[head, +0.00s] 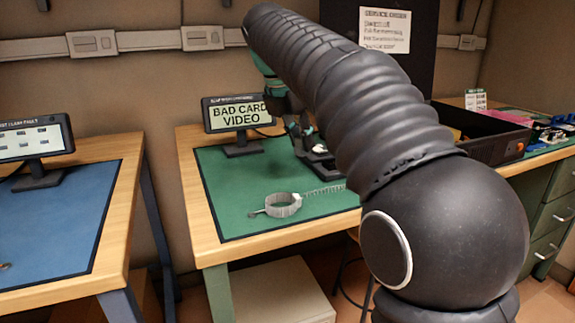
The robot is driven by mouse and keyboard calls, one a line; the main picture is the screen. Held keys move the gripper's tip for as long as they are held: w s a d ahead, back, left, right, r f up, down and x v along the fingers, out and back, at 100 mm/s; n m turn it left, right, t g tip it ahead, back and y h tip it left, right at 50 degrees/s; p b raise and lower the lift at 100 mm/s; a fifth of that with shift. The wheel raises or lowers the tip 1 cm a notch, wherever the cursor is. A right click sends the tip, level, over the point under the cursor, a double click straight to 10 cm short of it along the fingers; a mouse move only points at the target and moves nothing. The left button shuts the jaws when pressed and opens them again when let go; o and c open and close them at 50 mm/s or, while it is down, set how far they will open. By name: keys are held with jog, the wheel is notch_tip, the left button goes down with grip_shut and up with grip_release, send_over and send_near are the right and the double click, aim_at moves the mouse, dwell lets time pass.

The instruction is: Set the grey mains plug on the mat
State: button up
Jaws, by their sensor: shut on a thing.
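The green mat (229,189) lies on the wooden bench in the middle of the head view. My gripper (301,133) is over the back part of this mat, partly hidden behind my own dark arm. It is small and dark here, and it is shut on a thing. The held thing is too small and too dark to make out, so I cannot tell whether it is the grey mains plug. I see no grey mains plug clearly anywhere else in view.
A small screen (240,115) reading "BAD CARD VIDEO" stands at the back. A dark stand (316,158) is near my gripper. The mat's left part is clear. A blue-mat bench (60,225) is left.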

jog(key=a+f, duration=0.1)
jog(key=w+a, duration=0.1)
jog(key=shift+a+f, duration=0.35)
jog(key=shift+f+b, duration=0.8)
jog(key=shift+f, duration=1.2)
jog(key=shift+f, duration=0.1)
jog(key=o, duration=0.8)
jog(key=shift+f, duration=0.1)
jog(key=shift+o, duration=0.2)
jog(key=p+v, duration=0.4)
jog(key=v, duration=0.8)
